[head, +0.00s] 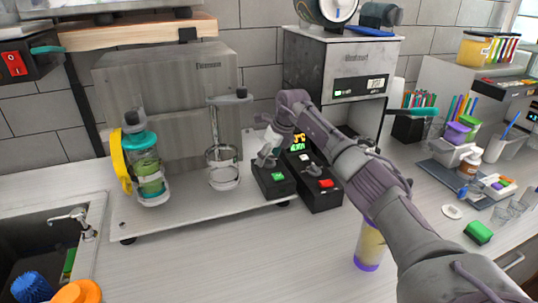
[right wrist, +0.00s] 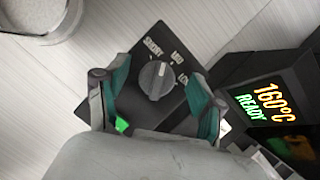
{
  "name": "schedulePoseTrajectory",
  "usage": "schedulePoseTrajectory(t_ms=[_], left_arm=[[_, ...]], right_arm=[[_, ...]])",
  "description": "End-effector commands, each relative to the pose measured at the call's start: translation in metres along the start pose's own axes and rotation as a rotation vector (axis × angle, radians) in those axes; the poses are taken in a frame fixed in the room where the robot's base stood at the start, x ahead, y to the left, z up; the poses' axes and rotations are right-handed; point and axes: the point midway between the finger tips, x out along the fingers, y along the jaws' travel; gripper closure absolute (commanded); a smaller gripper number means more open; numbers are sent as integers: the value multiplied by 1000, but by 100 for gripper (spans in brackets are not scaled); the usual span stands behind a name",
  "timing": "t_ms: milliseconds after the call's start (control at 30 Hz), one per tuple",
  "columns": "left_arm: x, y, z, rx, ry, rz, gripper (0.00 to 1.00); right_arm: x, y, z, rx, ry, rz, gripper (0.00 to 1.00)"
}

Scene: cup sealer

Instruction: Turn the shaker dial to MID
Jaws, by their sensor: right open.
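The shaker dial (right wrist: 155,80) is a grey round knob on a black control box (right wrist: 128,105) in the right wrist view. Its face carries SHORT, MID and LONG labels. The knob's pale mark points up towards the SHORT and MID side; which label it meets is hard to tell. My right gripper (right wrist: 148,78) is open, with one teal-padded finger on each side of the knob; contact is not clear. In the head view, my right gripper (head: 268,152) hangs over the control box (head: 274,181), which hides the dial. My left gripper is not in view.
A second black box (head: 322,190) with a red button stands close on the right; its display (right wrist: 258,105) reads 160°C READY. A clear cup holder (head: 223,170) and a green-filled shaker cup (head: 150,172) stand left on the white platform. A purple-rimmed cup (head: 369,250) is near my right arm.

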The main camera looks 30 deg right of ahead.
Motion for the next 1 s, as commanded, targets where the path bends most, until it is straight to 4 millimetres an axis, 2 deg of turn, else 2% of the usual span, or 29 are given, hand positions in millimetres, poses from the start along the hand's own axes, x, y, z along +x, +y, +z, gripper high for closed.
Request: schedulePoseTrajectory(t_ms=[67, 400, 500, 1000], left_arm=[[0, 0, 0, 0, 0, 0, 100], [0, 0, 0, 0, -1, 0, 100], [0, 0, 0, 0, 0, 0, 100], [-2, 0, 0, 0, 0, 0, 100]], right_arm=[[0, 0, 0, 0, 0, 0, 32], [0, 0, 0, 0, 1, 0, 87], [0, 0, 0, 0, 2, 0, 100], [3, 1, -3, 47, 11, -19, 100]])
